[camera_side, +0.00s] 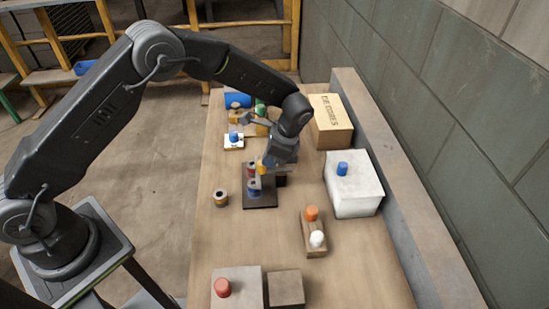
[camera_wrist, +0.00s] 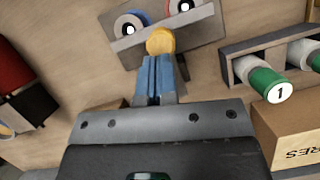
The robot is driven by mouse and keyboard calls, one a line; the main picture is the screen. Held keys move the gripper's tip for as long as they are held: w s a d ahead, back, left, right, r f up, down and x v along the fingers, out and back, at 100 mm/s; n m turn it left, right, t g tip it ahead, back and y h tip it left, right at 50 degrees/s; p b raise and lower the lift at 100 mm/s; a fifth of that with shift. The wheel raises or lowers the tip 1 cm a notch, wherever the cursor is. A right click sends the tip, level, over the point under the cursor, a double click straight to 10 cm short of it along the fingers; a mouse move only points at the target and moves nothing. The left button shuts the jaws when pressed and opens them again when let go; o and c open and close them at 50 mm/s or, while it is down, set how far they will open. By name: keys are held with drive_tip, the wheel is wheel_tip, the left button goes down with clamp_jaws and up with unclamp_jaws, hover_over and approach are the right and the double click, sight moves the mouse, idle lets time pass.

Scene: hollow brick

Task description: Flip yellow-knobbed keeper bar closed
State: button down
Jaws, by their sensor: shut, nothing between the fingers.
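The yellow knob (camera_wrist: 160,40) sits on a grey keeper bar (camera_wrist: 200,17). In the wrist view the bar crosses in front of a blue ring-shaped piece (camera_wrist: 131,22) and a red one (camera_wrist: 183,6) on a dark plate (camera_wrist: 148,56). My gripper (camera_wrist: 160,60) has its blue fingers together and empty, with the tips right at the knob's near edge; whether they touch it I cannot tell. In the side view the knob (camera_side: 262,168) shows under my gripper (camera_side: 267,161), above the dark plate (camera_side: 262,201). My wrist hides part of the bar there.
A holder with orange and white knobs (camera_side: 314,238) and a white box with a blue knob (camera_side: 354,187) stand to the right. A small round piece (camera_side: 220,198) lies left of the plate. A cardboard box (camera_side: 331,121) stands behind. A low wall (camera_side: 385,180) borders the table.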

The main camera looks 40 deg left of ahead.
drive_tip(key=shift+s+a, duration=0.6)
drive_tip(key=shift+a, duration=0.05)
drive_tip(key=shift+f, duration=0.1)
